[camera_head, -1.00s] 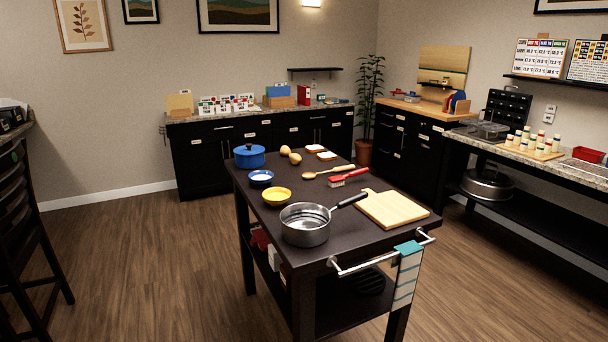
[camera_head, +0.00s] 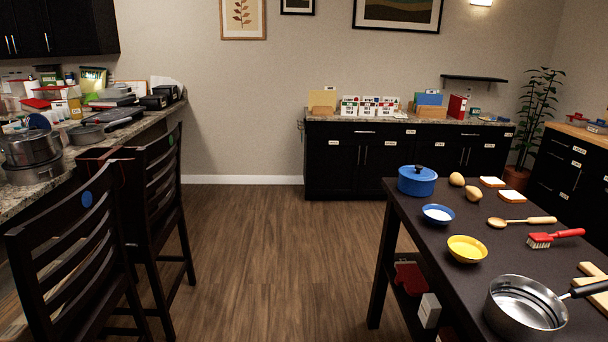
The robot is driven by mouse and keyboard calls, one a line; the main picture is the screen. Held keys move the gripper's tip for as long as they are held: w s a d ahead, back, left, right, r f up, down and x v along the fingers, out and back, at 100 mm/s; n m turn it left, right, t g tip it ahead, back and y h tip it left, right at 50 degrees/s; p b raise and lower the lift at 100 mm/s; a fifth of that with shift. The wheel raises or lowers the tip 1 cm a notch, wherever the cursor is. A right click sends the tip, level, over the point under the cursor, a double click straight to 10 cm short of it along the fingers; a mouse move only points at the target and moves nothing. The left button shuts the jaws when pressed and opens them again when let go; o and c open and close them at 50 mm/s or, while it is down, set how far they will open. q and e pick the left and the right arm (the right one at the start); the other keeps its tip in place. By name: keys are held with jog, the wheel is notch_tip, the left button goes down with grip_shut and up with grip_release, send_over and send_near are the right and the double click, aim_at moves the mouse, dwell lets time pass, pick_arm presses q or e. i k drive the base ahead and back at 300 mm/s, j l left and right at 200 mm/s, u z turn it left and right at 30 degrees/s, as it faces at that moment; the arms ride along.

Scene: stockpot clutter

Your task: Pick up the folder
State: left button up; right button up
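On the back counter stand several folder-like items, and I cannot tell which one is the folder. A red upright binder (camera_head: 457,107) stands near the counter's right part. A blue flat item (camera_head: 428,99) sits in or behind a wooden box (camera_head: 428,111) just left of it. A pale yellow flat item (camera_head: 322,98) stands in a wooden holder at the left end. All are across the room from me. Neither of my grippers is in view.
A dark table (camera_head: 469,210) at the right holds a blue pot (camera_head: 417,181), bowls, food, a brush and a steel saucepan (camera_head: 525,306). Dark chairs (camera_head: 84,245) and a cluttered counter (camera_head: 65,160) stand at left. Open wooden floor (camera_head: 260,240) lies between.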

aim_at(328, 96)
jog(key=i+j, duration=0.2)
jog(key=i, duration=0.6)
jog(key=i+j+u, duration=0.1)
jog(key=i, duration=0.65)
